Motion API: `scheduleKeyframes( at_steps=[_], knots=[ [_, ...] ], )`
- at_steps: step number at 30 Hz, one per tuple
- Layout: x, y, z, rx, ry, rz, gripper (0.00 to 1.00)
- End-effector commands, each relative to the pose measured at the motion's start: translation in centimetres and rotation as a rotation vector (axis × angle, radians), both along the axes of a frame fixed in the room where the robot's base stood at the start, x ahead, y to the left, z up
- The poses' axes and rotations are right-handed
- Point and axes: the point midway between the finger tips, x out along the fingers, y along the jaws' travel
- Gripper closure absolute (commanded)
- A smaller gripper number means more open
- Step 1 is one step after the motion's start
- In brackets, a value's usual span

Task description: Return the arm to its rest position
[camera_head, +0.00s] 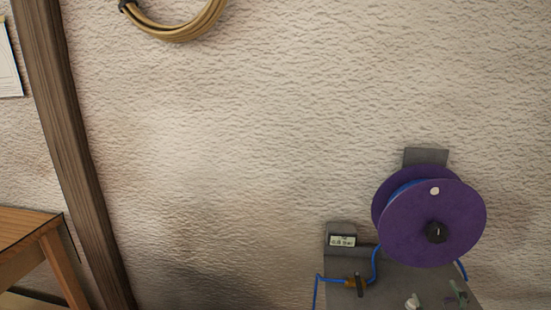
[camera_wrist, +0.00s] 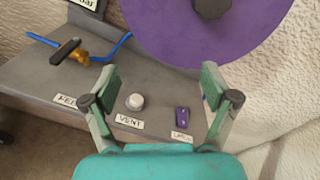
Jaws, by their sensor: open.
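My gripper (camera_wrist: 158,86) shows in the wrist view with its two green-grey fingers spread wide apart. Nothing is between the fingers. It is over a grey panel (camera_wrist: 75,72) that carries a white round knob (camera_wrist: 134,102) labelled VENT and a small purple switch (camera_wrist: 182,117). The knob and switch appear between and below the fingers; I cannot tell the exact gap. In the head view a small green-grey shape at the lower right may be a fingertip. The rest of my arm is not clearly visible there.
A purple reel (camera_head: 435,215) with blue hose stands on the panel, close ahead of the fingers. A brass valve (camera_wrist: 72,54) and a gauge (camera_head: 342,240) are at its left. A wooden table (camera_head: 30,235), post (camera_head: 65,140) and bare wall (camera_head: 230,150) lie left.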

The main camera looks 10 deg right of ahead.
Motion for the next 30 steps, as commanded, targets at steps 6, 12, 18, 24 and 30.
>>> scheduleKeyframes(
  at_steps=[6,12,18,24,30],
  knots=[
    [-4.3,6.4,-6.4,-0.300,0.130,0.020,0.14],
    [-9.2,11.5,-10.4,-0.596,0.244,0.059,0.14],
    [-14.8,16.0,-13.1,-0.909,0.344,0.118,0.14],
    [-20.7,19.9,-14.4,-1.239,0.427,0.196,0.14],
    [-26.8,23.0,-14.5,-1.581,0.481,0.285,0.14]
  ],
)
